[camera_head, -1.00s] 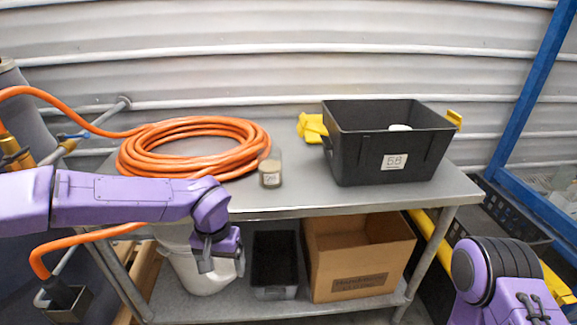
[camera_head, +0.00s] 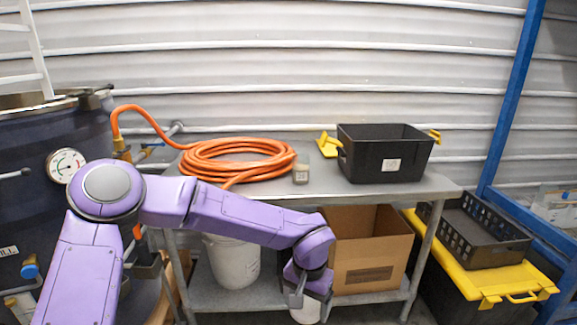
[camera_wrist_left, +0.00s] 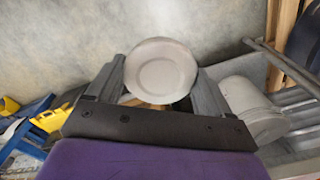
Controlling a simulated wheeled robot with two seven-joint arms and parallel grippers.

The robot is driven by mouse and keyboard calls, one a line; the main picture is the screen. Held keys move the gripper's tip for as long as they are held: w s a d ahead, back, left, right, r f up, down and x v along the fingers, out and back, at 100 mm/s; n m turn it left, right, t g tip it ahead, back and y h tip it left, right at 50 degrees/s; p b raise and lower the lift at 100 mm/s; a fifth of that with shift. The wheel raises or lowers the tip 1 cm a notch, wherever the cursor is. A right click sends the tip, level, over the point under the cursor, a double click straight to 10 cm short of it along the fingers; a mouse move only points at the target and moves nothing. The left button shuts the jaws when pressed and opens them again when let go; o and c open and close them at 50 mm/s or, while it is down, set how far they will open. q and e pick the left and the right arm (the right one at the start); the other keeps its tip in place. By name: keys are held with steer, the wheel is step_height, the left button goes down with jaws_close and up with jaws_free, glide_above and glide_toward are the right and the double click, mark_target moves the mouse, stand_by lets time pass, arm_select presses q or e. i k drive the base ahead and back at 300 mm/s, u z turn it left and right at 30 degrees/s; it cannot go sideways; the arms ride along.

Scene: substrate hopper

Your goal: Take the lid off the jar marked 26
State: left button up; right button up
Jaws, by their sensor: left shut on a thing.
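My left gripper (camera_head: 308,300) is low in front of the table, shut on a pale round thing (camera_head: 305,313). In the left wrist view its smooth, rimmed round face (camera_wrist_left: 162,72) sits between the fingers of the left gripper (camera_wrist_left: 162,88). I cannot tell whether it is a loose lid or the top of a jar. My right gripper is not in view.
The tabletop (camera_head: 420,187) holds a coiled orange hose (camera_head: 235,165) and a black bin (camera_head: 385,155). A white bucket (camera_head: 232,262) and cardboard box (camera_head: 372,250) are on the lower shelf. A dark tank (camera_head: 50,140) stands left; a yellow-lidded crate (camera_head: 470,270) stands right.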

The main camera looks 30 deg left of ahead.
mark_target(301, 162)
steer(key=u, duration=0.5)
steer(key=i, duration=0.65)
steer(key=u, duration=0.25)
